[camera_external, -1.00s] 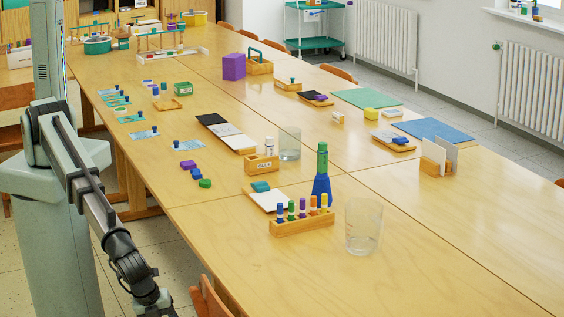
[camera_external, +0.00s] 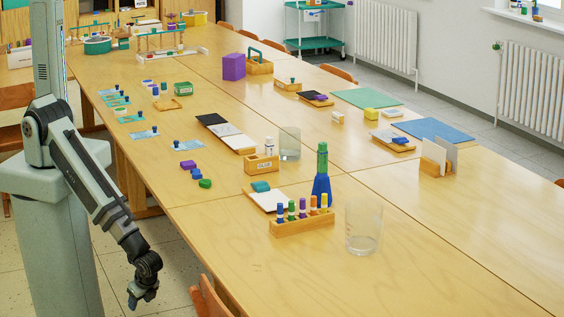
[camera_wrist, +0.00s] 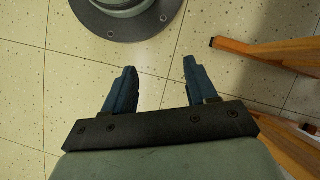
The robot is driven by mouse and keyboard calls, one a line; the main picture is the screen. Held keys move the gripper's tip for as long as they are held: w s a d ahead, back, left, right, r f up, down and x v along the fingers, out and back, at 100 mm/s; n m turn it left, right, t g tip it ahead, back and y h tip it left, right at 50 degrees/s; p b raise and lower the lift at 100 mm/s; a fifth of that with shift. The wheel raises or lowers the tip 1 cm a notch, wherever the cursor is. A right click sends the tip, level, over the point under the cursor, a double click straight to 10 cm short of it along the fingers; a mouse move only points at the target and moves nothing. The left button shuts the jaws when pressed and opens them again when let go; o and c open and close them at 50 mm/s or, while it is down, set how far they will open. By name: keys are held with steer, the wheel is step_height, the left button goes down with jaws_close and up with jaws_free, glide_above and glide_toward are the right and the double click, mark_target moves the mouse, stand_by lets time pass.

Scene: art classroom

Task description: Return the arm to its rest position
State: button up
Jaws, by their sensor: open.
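My gripper (camera_external: 138,301) hangs low beside the left edge of the long table, pointing down toward the floor. The wrist view shows my gripper (camera_wrist: 157,85) with its two blue fingers spread apart and nothing between them. Speckled floor tiles show beneath it. My arm folds down close along my column.
The wooden table (camera_external: 400,270) stands to the right of my arm. A wooden chair (camera_external: 208,300) is close to my gripper's right; wooden legs (camera_wrist: 275,50) show in the wrist view. A marker rack (camera_external: 301,226) and glass beaker (camera_external: 363,230) stand on the table.

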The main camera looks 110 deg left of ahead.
steer(key=s+a+f+n+g+h, duration=0.1)
steer(key=s+a+n+h, duration=0.1)
steer(key=s, duration=0.8)
steer(key=shift+s+a+f+n+g, duration=0.2)
steer(key=shift+s+a+n+g, duration=0.2)
steer(key=shift+a+n, duration=0.55)
